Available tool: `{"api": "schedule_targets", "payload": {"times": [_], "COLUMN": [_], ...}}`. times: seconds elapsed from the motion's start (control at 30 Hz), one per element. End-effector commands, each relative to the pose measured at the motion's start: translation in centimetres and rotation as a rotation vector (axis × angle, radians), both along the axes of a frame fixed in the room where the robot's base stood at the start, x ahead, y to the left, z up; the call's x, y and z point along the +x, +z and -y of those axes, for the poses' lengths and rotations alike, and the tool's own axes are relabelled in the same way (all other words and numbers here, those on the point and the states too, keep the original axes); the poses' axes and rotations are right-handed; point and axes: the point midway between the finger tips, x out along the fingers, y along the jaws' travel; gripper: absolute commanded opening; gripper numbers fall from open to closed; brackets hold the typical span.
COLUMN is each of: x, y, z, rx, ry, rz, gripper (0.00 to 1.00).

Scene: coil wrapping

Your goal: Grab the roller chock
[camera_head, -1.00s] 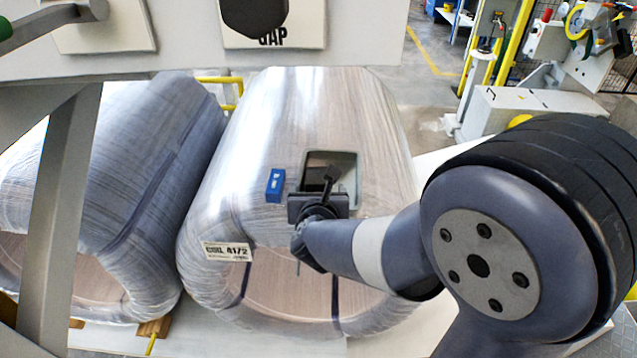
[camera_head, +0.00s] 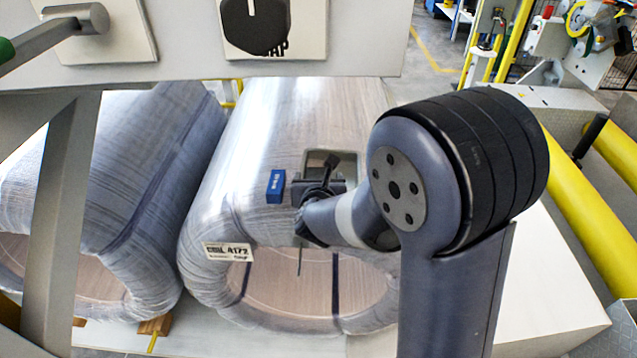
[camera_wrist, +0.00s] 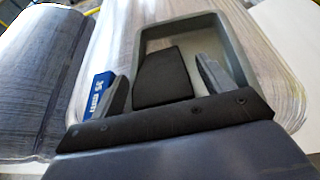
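The fingers are apart, with a small gap visible on each side of the block. I cannot tell how deep they reach around it. In the head view my gripper (camera_head: 325,182) is over the front of the tray (camera_head: 347,160) and hides most of what is in it.
A small blue labelled block (camera_head: 275,186) stands left of the tray; it is close beside the left finger in the wrist view (camera_wrist: 98,95). Another wrapped coil (camera_head: 150,190) stands on the left. Yellow rollers (camera_head: 590,200) are at the right. A control panel (camera_head: 350,40) spans the top.

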Motion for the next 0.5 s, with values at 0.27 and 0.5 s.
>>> {"api": "schedule_targets", "payload": {"times": [0.27,0.5], "x": [-0.02,-0.02], "y": [0.02,0.02], "z": [-0.01,-0.01], "rx": [0.000,0.000], "ry": [0.000,0.000], "rz": [0.000,0.000], "gripper": [0.53,0.33]}}
